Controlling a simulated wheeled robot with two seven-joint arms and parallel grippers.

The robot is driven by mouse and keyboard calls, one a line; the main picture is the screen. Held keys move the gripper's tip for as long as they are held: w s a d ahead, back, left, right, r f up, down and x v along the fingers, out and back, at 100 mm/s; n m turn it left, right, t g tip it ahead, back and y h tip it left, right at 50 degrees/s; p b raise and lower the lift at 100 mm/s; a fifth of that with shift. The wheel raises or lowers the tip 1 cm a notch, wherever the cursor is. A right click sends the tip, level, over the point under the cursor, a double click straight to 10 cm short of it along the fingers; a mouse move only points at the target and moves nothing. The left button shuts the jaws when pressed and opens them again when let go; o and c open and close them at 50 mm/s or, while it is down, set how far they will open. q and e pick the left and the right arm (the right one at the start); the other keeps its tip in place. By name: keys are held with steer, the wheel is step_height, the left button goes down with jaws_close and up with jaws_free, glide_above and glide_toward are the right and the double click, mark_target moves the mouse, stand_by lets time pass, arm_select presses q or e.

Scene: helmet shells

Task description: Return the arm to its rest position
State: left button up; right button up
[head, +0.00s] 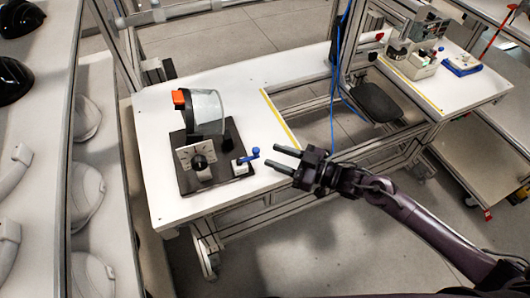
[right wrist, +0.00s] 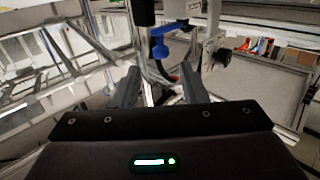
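My right gripper (head: 277,160) is open, with its two dark fingers apart and nothing between them. It is in the air near the right edge of the white table (head: 165,195), just right of a blue lever (head: 249,156). The lever belongs to a fixture on a black base plate (head: 228,179). In the right wrist view the open fingers (right wrist: 160,88) point toward the blue lever (right wrist: 160,42), which is beyond the fingertips. My right arm (head: 420,215) reaches in from the lower right. My left gripper is not in view.
A clear visor shell (head: 207,108) with an orange clip (head: 179,97) stands on the fixture beside a dial box (head: 198,158). Helmet shells (head: 88,190) fill the left shelves. Blue cables (head: 333,90) hang near metal frame posts. Open floor lies below my arm.

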steer(key=shift+s+d, duration=0.25)
steer(key=shift+d, duration=0.25)
